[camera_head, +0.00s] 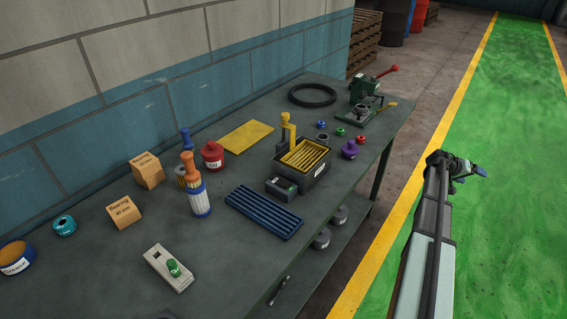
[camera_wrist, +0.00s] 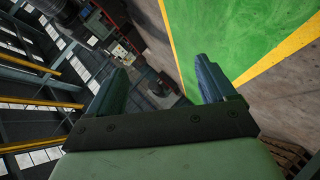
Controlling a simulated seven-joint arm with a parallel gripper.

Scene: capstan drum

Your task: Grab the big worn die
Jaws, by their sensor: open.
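I cannot tell for sure which piece is the big worn die. A small dark grey round piece (camera_head: 322,138) stands on the bench behind the black bin. My gripper (camera_head: 480,171) is off the bench to the right, over the green floor, apart from everything. In the wrist view my gripper (camera_wrist: 162,72) has its two fingers spread with nothing between them.
The bench (camera_head: 220,270) holds a black bin (camera_head: 318,173), a blue slotted rack (camera_head: 264,211), a purple knobbed piece (camera_head: 349,151), small coloured rings, a green press (camera_head: 364,88), bottles and boxes. A bench leg (camera_head: 380,168) stands beside the shelf. The green floor (camera_head: 515,230) is clear.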

